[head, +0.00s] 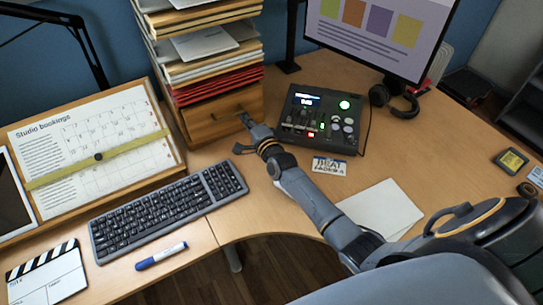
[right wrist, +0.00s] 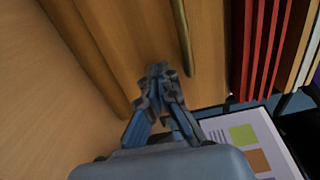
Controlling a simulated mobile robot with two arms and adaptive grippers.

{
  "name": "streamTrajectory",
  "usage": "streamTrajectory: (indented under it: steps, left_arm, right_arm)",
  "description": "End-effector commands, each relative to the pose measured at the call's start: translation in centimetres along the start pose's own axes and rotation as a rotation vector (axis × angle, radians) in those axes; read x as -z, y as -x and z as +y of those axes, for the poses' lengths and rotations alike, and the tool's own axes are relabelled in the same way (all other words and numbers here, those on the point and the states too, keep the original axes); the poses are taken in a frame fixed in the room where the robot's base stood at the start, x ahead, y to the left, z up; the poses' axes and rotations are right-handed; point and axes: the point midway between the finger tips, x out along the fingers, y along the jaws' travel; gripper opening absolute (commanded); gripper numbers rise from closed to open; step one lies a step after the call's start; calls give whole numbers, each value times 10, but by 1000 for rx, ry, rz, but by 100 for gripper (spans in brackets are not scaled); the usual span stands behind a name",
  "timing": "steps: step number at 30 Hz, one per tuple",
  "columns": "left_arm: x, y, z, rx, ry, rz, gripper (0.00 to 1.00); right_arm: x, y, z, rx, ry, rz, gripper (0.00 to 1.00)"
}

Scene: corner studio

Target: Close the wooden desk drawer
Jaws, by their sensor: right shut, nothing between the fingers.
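The wooden desk drawer (head: 205,120) is at the bottom of the paper organiser, at the top centre-left of the head view. Its plain wooden front (right wrist: 140,30) fills the upper middle of the right wrist view. A brass bar handle (right wrist: 183,38) runs along that front. My right gripper (head: 243,117) is shut and empty, its tips at or very close to the drawer front beside the handle. The right wrist view shows the closed fingertips (right wrist: 158,70) left of the handle; contact is unclear. I cannot tell whether the drawer is fully flush. My left gripper is out of view.
Shelves of red folders (head: 215,88) and papers rise above the drawer. An audio mixer (head: 320,118) stands close right of my right gripper. A keyboard (head: 167,207), marker (head: 161,256) and calendar board (head: 95,160) lie left. Bare desk separates the drawer and keyboard.

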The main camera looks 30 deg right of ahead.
Motion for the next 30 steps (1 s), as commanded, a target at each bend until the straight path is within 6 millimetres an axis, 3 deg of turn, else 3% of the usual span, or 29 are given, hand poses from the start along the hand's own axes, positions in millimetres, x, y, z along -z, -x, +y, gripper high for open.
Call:
streamTrajectory:
  steps: [10, 30]
  left_arm:
    - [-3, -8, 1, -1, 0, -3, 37]
    - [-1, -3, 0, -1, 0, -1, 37]
  right_arm:
    - [0, -12, -1, 1, -1, 1, 0]
    - [-6, -9, -5, 6, -2, 0, 0]
